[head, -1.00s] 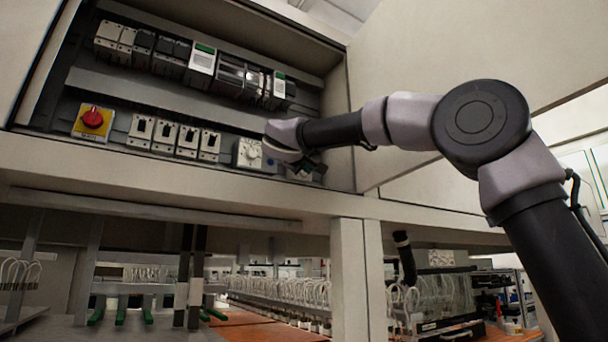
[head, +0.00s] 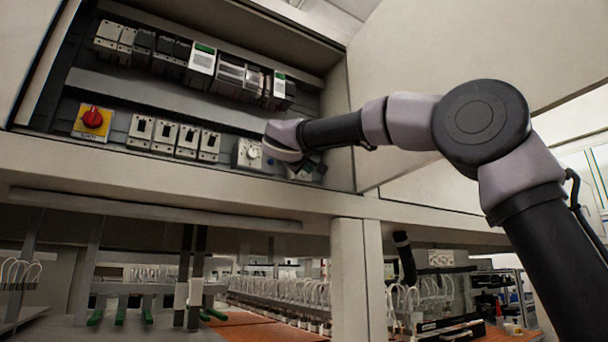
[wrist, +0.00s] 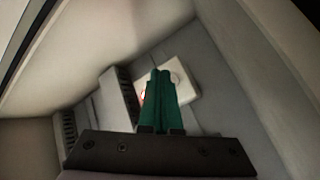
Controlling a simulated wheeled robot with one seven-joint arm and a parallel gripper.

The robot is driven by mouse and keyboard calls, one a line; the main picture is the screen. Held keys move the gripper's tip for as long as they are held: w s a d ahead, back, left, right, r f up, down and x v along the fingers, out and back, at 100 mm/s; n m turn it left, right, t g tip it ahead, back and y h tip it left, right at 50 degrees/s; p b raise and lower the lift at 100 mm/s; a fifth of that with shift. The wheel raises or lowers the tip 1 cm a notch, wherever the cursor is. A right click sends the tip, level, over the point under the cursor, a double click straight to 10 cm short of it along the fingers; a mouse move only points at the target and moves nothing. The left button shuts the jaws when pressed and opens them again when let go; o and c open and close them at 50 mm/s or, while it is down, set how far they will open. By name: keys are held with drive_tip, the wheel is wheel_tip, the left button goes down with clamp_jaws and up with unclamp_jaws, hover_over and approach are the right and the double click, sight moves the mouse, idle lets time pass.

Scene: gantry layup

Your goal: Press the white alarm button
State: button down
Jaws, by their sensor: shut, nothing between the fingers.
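In the wrist view, my gripper (wrist: 160,73) has its two green fingers together, with nothing held. Behind the fingertips is a pale, tilted square plate (wrist: 184,74) with a round outline on it, partly covered by the fingers. This looks like the white alarm button's housing; I cannot tell whether the fingertips touch it. In the head view, a pale box (head: 301,174) shows low at the right end of the cabinet's lower row, mostly hidden by my gripper.
A white dial box (head: 246,154) sits just left of my gripper. Several white switches and a red knob on a yellow plate (head: 92,121) are further left. The cabinet's right wall (head: 340,125) and bottom ledge are close to my arm.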

drive_tip(key=shift+w+a, duration=0.2)
drive_tip(key=shift+w, duration=0.15)
drive_tip(key=shift+w+a, duration=0.25)
drive_tip(key=shift+w, duration=0.1)
idle(0.6)
idle(0.4)
drive_tip(key=shift+s+d, duration=0.45)
drive_tip(key=shift+s, duration=0.25)
drive_tip(key=shift+s+d, duration=0.7)
drive_tip(key=shift+s, duration=0.35)
drive_tip(key=shift+s+d, duration=0.7)
drive_tip(key=shift+s, duration=0.35)
